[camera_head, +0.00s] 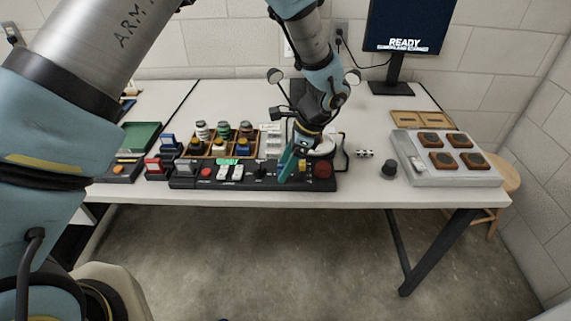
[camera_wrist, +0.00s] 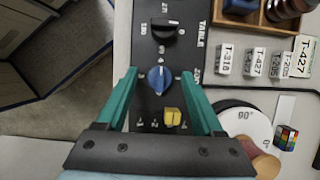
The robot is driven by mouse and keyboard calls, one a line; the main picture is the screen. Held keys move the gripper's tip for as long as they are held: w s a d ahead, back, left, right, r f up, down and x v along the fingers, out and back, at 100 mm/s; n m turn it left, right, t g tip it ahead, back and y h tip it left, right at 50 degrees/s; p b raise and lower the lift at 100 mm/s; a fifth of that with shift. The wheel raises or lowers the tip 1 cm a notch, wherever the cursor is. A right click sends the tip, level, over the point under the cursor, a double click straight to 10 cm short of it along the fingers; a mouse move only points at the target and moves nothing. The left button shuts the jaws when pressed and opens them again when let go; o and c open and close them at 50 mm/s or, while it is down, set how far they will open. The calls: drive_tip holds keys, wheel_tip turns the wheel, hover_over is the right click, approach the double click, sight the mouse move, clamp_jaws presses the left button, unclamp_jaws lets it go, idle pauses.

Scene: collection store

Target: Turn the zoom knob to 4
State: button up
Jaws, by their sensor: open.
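The black control panel (camera_head: 222,184) lies along the front edge of the table. In the wrist view, a blue round knob (camera_wrist: 158,78) with a pointer ridge sits on it, between my two teal fingers. My gripper (camera_wrist: 159,76) is open around this knob, with a gap on both sides. A yellow knob (camera_wrist: 172,117) sits nearer my palm, with small numbers beside it. A black knob (camera_wrist: 164,31) with angle marks and the word TABLE is farther off. In the head view my gripper (camera_head: 287,167) is low over the panel's right part and hides the blue knob.
A red button (camera_head: 323,168) is at the panel's right end. A white round turntable (camera_wrist: 246,124) and label tags (camera_wrist: 255,62) stand beside the panel. A wooden compartment tray (camera_head: 207,151) is behind it. A grey tray (camera_head: 447,174) with several dark pieces is at right.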

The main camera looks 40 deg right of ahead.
drive_tip(key=b+v, duration=0.2)
drive_tip(key=v, duration=0.8)
drive_tip(key=shift+s+d+r, duration=0.15)
drive_tip(key=shift+r, duration=0.2)
drive_tip(key=w+a+r+n+g+h, duration=0.1)
drive_tip(key=w+a+n, duration=0.5)
drive_tip(key=a, duration=0.4)
drive_tip(key=w+a+r+n+g, duration=0.15)
drive_tip(key=w+a+n, duration=0.25)
drive_tip(key=w+a, duration=0.5)
drive_tip(key=s+a+r+n+t+h, duration=0.1)
drive_tip(key=s+a+n+h, duration=0.1)
drive_tip(key=a+n, duration=1.3)
drive_tip(key=s+a, duration=0.1)
drive_tip(key=a, duration=1)
drive_tip(key=shift+h, duration=0.3)
